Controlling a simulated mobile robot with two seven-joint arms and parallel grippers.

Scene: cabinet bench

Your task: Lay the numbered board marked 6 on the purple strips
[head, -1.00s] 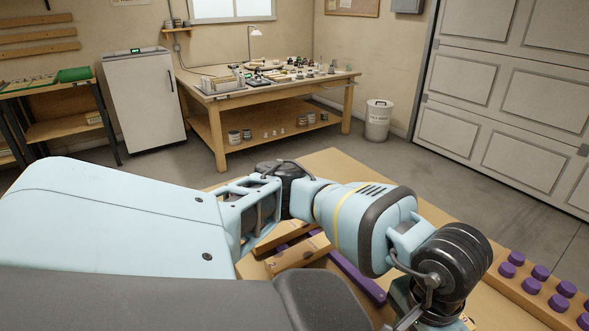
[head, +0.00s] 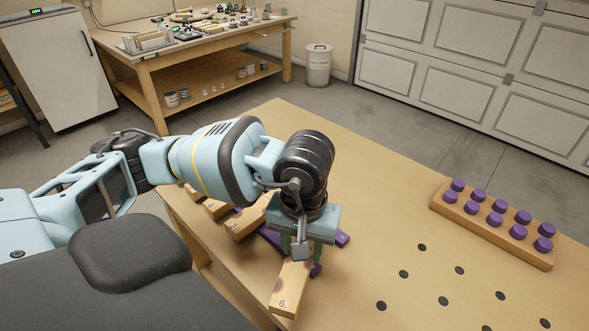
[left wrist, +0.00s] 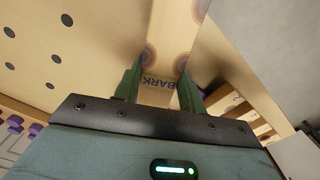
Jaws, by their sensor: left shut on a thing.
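My left gripper (head: 302,247) points down over the bench and is shut on the wooden board marked 6 (head: 287,290). The board's numbered end reaches toward the picture's bottom. In the left wrist view the fingers (left wrist: 160,84) clasp the board (left wrist: 173,35) across its width, near the printed word BARK. Purple strips lie on the bench, partly hidden by the gripper and boards: one piece shows left of the gripper (head: 272,238) and another at its right (head: 342,239). I cannot tell whether the held board touches a strip. My right gripper is out of view.
Other wooden boards (head: 246,222) lie along the bench's left side, close to the held one. A wooden block with several purple knobs (head: 492,222) stands at the right. Black round spots (head: 443,301) mark the otherwise bare bench (head: 370,200) between them.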

